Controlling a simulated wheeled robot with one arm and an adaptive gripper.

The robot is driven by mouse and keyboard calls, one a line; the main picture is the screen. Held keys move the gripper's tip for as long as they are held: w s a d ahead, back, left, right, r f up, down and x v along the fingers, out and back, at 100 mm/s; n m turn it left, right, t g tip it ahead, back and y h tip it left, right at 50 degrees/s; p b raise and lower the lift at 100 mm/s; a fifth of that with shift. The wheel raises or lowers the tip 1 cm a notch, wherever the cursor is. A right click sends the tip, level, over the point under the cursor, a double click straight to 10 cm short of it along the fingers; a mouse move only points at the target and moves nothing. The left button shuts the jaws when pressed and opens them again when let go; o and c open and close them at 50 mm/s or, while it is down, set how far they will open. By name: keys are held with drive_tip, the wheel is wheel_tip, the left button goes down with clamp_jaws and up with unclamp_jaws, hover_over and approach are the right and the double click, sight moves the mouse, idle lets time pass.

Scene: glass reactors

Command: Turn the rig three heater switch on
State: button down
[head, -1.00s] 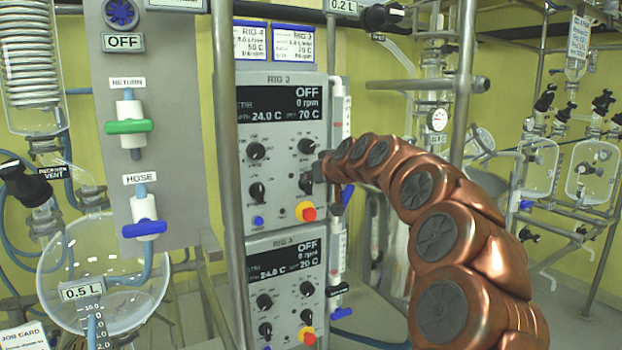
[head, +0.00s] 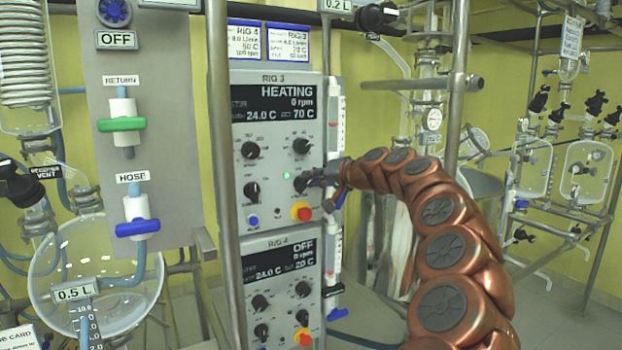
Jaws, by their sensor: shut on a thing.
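The RIG 3 control box (head: 277,150) is left of centre on the metal frame. Its black display (head: 275,102) reads HEATING, 0 rpm, 24.0 C and set 70 C. A small green light (head: 286,175) glows between the two lower knobs. My gripper (head: 312,180) reaches in from the right and is shut on the lower right knob, the heater switch (head: 300,183). The fingers hide part of this knob, and its lettering is too small to read.
The RIG 4 box (head: 277,280), reading OFF, is underneath. A metal post (head: 222,180) stands left of the boxes, and a glass vessel (head: 70,290) is at lower left.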

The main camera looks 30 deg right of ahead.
drive_tip(key=shift+f+m+y, duration=0.35)
drive_tip(key=shift+m+y, duration=0.05)
drive_tip(key=shift+m, duration=0.5)
drive_tip(key=shift+t, duration=0.3)
drive_tip(key=c, duration=1.1)
unclamp_jaws()
drive_tip(key=shift+w, duration=0.15)
drive_tip(key=shift+d, duration=0.15)
drive_tip(key=v, duration=1.2)
drive_tip(key=shift+f, duration=0.1)
